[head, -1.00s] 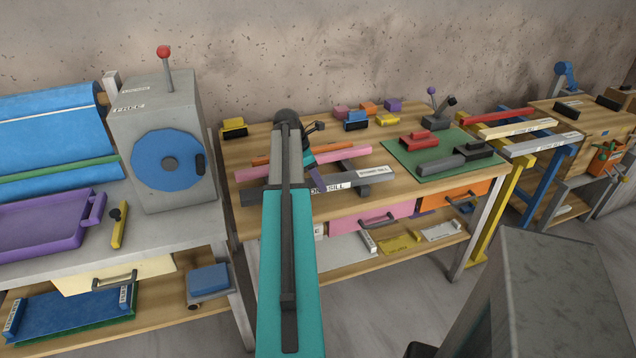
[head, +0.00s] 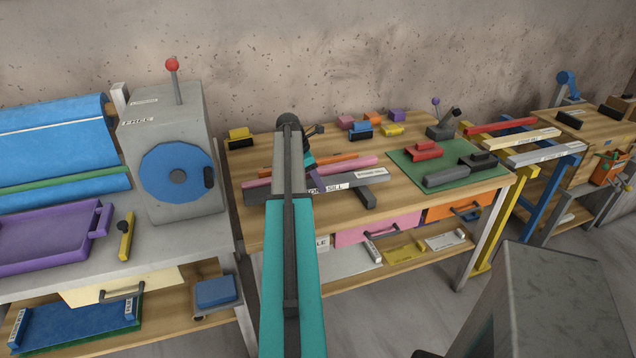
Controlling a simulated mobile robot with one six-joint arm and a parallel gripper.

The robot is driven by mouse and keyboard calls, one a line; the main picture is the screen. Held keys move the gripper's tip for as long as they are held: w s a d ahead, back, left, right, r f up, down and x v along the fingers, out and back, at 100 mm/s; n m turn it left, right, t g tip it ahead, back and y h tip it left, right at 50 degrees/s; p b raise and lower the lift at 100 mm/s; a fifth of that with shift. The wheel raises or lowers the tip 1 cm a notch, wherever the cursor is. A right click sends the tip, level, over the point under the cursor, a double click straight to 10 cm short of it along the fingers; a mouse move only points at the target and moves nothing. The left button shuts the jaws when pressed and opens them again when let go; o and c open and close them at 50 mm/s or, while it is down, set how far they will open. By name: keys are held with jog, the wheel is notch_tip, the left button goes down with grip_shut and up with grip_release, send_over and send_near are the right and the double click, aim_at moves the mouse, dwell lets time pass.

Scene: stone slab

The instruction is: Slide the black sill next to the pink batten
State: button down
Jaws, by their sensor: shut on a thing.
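The black sill (head: 262,196) is a long dark bar lying across the bench top, with a white label partly reading "SILL". The pink batten (head: 352,164) lies just behind it, nearly parallel, with an orange strip (head: 335,160) behind that. The sill and batten are very close; I cannot tell if they touch. My gripper (head: 318,184) is down at the sill near its middle and shut on it, largely hidden behind my arm. My arm also hides parts of the sill and batten.
A green mat (head: 405,167) with red and dark blocks lies to the right. Several small coloured blocks stand at the back, including a blue one (head: 360,131). A grey machine (head: 168,115) with a blue disc stands left of the bench.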

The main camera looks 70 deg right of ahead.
jog(key=shift+d, duration=0.1)
jog(key=c, duration=0.8)
grip_release()
jog(key=shift+r, duration=0.1)
jog(key=b+v, duration=0.2)
jog(key=v, duration=1.1)
jog(key=shift+a+r, duration=0.2)
jog(key=shift+r, duration=0.1)
